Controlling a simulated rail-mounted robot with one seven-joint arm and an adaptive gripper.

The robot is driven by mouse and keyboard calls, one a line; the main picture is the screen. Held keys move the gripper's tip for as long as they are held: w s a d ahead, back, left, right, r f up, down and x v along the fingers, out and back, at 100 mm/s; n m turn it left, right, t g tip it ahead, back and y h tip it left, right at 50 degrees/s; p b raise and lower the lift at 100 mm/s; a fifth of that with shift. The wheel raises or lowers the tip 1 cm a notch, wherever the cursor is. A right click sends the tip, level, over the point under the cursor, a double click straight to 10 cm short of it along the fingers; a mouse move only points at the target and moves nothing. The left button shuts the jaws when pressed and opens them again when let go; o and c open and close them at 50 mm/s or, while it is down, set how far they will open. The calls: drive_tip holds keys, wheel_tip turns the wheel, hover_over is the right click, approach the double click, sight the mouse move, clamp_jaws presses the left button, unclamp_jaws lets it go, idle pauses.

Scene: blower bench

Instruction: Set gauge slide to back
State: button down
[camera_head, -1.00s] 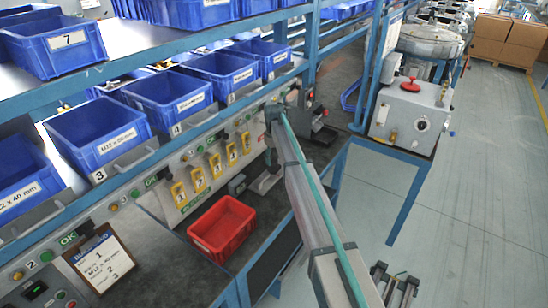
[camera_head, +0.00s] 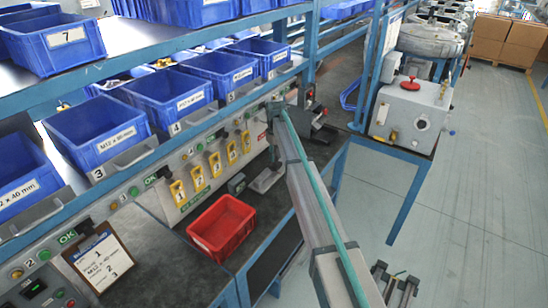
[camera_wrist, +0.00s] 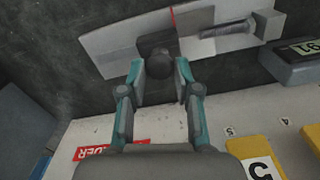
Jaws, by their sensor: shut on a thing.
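The gauge is a pale metal plate (camera_wrist: 115,48) with a red line across it, on the dark bench top in the wrist view. Its slide has a dark block with a round dark knob (camera_wrist: 160,61). My gripper (camera_wrist: 160,76) has its teal fingers on both sides of this knob and is shut on it. A bolt (camera_wrist: 229,30) lies on the plate to the right of the red line. In the head view the gauge plate (camera_head: 267,179) shows partly beside my arm, which hides the fingers and the knob.
A small dark box with a display (camera_wrist: 298,56) stands right of the gauge. The panel with yellow numbered tags (camera_wrist: 258,165) runs close by my gripper. A red bin (camera_head: 222,228) sits on the bench. Blue bins (camera_head: 162,98) line the shelf above.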

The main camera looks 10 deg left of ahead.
sight(276, 157)
drive_tip(key=c, duration=0.8)
unclamp_jaws()
drive_tip(key=shift+w+d, duration=0.15)
drive_tip(key=shift+w, duration=0.1)
drive_tip(key=shift+r, duration=0.15)
wheel_tip(276, 157, up, 12)
